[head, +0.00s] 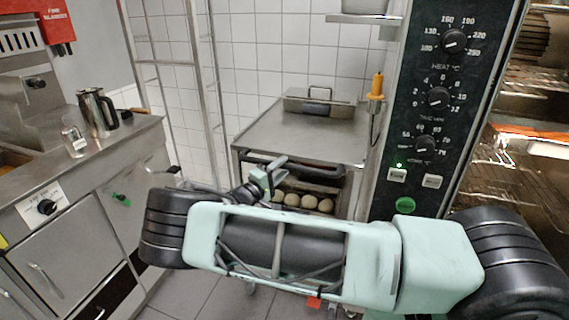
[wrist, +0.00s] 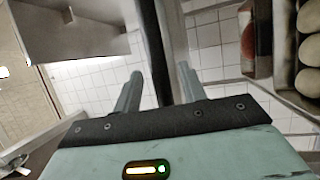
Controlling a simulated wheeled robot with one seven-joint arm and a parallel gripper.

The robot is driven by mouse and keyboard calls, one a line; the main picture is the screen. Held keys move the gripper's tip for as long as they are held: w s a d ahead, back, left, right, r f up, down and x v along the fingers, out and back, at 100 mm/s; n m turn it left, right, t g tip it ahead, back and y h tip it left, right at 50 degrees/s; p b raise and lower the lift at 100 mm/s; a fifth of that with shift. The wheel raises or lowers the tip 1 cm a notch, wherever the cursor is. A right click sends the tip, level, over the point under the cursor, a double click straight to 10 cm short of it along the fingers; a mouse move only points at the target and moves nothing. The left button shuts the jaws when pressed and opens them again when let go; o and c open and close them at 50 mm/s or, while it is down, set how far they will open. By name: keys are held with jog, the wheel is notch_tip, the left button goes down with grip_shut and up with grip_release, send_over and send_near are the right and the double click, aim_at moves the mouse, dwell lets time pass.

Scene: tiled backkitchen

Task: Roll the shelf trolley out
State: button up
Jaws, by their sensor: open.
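The low steel shelf trolley (head: 285,130) stands against the tiled wall, between the left counter and the oven. A dark handle bar (head: 320,168) runs across its front, just below the top. Pale round buns (head: 308,202) sit on the shelf under it. My gripper (head: 272,170) is open at the handle bar. In the wrist view, the dark bar (wrist: 172,40) passes between the two open fingers (wrist: 159,76), with no clear grip on it. The buns (wrist: 308,50) show at the right there. My arm hides the trolley's lower front and most of its wheels.
A lidded steel pan (head: 320,104) rests on the trolley top. The oven control panel (head: 440,90) stands close on the right. The left counter (head: 130,140) holds a steel jug (head: 95,112) and a glass jar (head: 74,140). A tall metal frame (head: 190,60) stands behind. Grey floor (head: 185,295) shows in front.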

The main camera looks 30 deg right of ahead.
jog(key=shift+x, duration=1)
grip_shut()
jog(key=shift+a, duration=0.1)
